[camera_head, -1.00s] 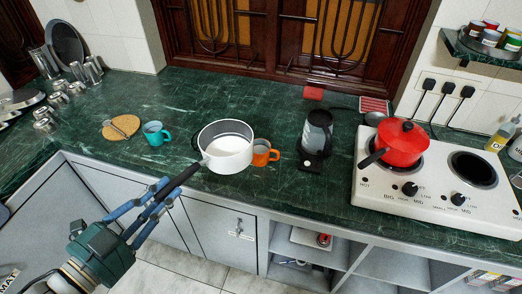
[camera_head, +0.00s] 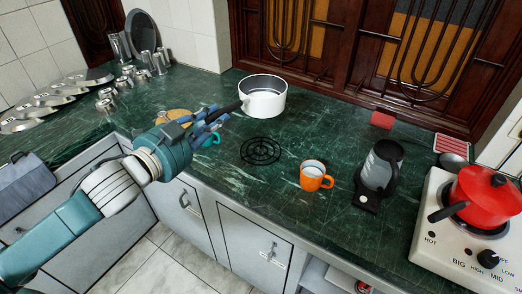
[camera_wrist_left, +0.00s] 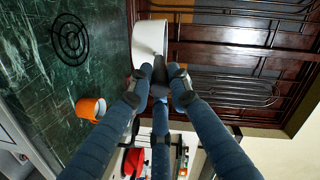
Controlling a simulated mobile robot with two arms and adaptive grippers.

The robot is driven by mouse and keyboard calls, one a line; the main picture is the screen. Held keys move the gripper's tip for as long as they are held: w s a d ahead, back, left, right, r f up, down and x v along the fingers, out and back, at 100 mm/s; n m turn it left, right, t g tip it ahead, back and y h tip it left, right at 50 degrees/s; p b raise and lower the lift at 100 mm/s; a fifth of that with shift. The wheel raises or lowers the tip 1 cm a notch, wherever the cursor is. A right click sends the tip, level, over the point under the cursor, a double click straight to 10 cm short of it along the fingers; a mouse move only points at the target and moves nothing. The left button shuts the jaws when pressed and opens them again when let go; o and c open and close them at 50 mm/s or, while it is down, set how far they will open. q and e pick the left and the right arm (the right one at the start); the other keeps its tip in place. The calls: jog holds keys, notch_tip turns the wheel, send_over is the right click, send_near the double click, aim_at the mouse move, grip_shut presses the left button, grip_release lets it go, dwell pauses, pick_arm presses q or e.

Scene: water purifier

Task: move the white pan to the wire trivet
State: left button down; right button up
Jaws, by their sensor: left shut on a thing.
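The white pan (camera_head: 265,104) has a dark handle and a grey inside. My left gripper (camera_head: 222,116) is shut on its handle, with the pan out in front of the fingers. The wire trivet (camera_head: 261,150), a black ring shape, lies bare on the green counter. In the head view the pan appears beyond the trivet, not over it; its exact height above the counter is hard to tell. The left wrist view shows the pan (camera_wrist_left: 149,42) at the fingertips (camera_wrist_left: 158,85) and the trivet (camera_wrist_left: 70,40) off to the left. My right gripper is out of view.
A red pot (camera_head: 484,198) sits on the stove. Metal cups (camera_head: 128,80) stand at the back left.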

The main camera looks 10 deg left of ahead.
pick_arm(q)
jog(key=shift+w+a+r, duration=0.1)
jog(key=shift+w+r, duration=0.2)
jog(key=shift+w, duration=0.1)
jog(key=shift+w+a+f, duration=0.1)
jog(key=shift+w+f, duration=0.05)
jog(key=shift+f, duration=0.05)
notch_tip(320, 180, down, 19)
jog(key=b, duration=0.1)
jog(key=shift+f, duration=0.25)
jog(key=c, duration=1.6)
grip_release()
jog(key=shift+f, duration=0.15)
